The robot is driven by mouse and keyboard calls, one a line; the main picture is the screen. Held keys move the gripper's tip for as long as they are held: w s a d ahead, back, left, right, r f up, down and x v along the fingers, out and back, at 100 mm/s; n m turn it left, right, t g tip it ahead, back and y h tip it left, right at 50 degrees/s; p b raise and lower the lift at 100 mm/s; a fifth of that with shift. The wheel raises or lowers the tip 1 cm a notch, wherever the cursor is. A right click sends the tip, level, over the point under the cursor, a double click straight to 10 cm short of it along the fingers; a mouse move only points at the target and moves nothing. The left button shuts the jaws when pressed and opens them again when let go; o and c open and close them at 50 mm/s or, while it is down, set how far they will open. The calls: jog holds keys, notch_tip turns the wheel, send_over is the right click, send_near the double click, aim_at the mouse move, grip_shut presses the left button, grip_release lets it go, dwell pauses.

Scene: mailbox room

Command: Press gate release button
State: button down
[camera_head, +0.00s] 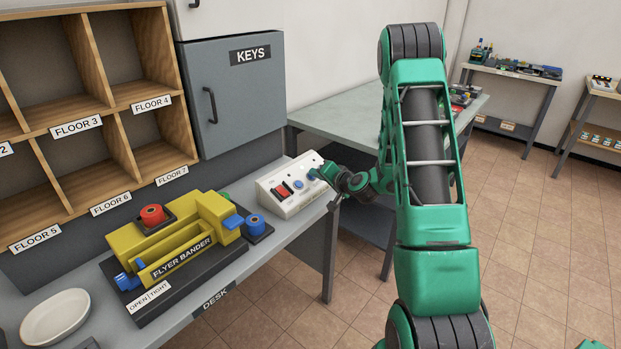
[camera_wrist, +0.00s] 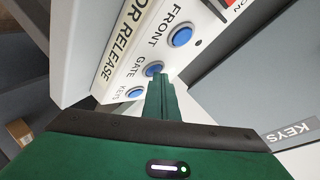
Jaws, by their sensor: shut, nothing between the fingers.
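The white release panel (camera_head: 283,207) sits at the far end of the desk. In the wrist view its face (camera_wrist: 128,52) reads "OR RELEASE" and bears blue round buttons. The gate button (camera_wrist: 153,69) is the middle one, between the front button (camera_wrist: 180,36) and the keys button (camera_wrist: 135,93). My gripper (camera_wrist: 163,77) is shut and empty, its tips right at the gate button, covering its lower right edge. I cannot tell whether they touch it. In the head view my gripper (camera_head: 322,172) is at the panel's right end and hides part of it.
A yellow flyer bander (camera_head: 190,237) stands on the desk (camera_head: 252,277) left of the panel. A grey keys cabinet (camera_head: 240,105) is above and behind the panel. Wooden floor-labelled cubbies (camera_head: 75,128) are at the left. A grey table (camera_head: 340,112) stands behind my arm.

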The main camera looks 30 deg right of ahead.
jog(key=shift+s+d+r, duration=0.1)
jog(key=shift+s+r, duration=0.25)
jog(key=shift+r, duration=0.35)
jog(key=r, duration=0.1)
jog(key=s+r, duration=0.1)
jog(key=r, duration=0.1)
jog(key=s+r, duration=0.1)
jog(key=shift+d+r, duration=0.2)
jog(key=shift+d, duration=0.15)
dwell(0.6)
jog(key=s+a+r+n+g+y, duration=0.15)
jog(key=s+a+n+g, duration=0.4)
jog(key=s, duration=0.55)
jog(key=s+r+g, duration=0.2)
jog(key=s+g, duration=0.1)
jog(key=s, duration=0.8)
jog(key=s+a+r+g+h, duration=0.1)
jog(key=s+r+g, duration=0.1)
jog(key=s, duration=0.9)
jog(key=s+a+r+g, duration=0.1)
jog(key=s+r+g, duration=0.1)
jog(key=s, duration=0.9)
jog(key=shift+s+a+m+g+h, duration=0.25)
jog(key=shift+m+g+h, duration=0.15)
jog(key=shift+g, duration=0.45)
